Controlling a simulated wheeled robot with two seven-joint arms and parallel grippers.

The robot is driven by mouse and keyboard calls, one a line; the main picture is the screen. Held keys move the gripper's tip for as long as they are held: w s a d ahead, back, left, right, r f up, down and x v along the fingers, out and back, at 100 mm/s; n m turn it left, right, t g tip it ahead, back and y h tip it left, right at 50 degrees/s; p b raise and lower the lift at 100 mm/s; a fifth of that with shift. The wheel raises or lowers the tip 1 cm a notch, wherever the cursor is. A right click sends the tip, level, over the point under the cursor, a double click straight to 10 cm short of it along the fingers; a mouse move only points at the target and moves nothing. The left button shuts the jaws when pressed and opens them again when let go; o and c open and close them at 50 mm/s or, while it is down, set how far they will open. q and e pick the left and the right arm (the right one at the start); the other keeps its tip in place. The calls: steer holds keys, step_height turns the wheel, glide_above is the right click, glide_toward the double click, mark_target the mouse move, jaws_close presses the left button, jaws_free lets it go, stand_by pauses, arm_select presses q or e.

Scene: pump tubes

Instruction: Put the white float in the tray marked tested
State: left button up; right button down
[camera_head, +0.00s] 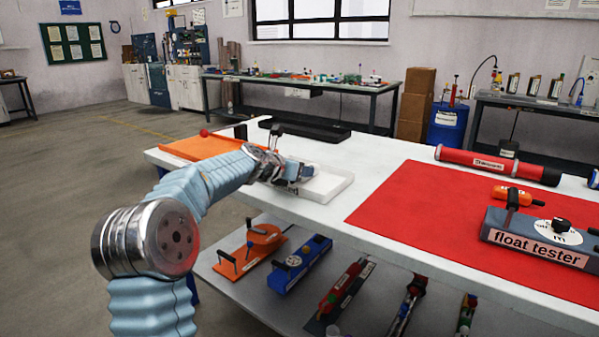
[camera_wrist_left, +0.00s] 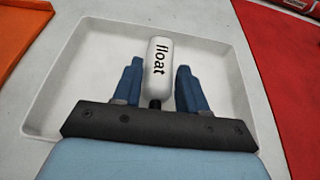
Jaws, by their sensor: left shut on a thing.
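The white float (camera_wrist_left: 159,68), lettered "float", lies between the blue fingers of my left gripper (camera_wrist_left: 157,82) in the left wrist view, its short black end towards the palm. The gripper is shut on it. Behind the float, the white tray (camera_wrist_left: 62,88) fills much of that view. In the head view my left gripper (camera_head: 300,173) is over the white tray (camera_head: 335,187), and the float is hard to make out there. The tray's front label is partly covered by my arm; only its end, "ed", shows. Whether the float touches the tray floor I cannot tell.
An orange tray (camera_head: 185,148) with a red ball stands left of the white tray, a black tray (camera_head: 325,133) behind.

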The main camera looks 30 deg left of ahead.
arm_select(q)
steer(key=o, duration=1.1)
steer(key=shift+f, duration=0.1)
steer(key=shift+o, duration=0.2)
steer(key=shift+s+r, duration=0.1)
steer(key=shift+r, duration=0.1)
steer(key=v, duration=1.1)
steer(key=shift+s+b, duration=0.3)
steer(key=shift+b, duration=0.05)
steer(key=shift+s+r, duration=0.1)
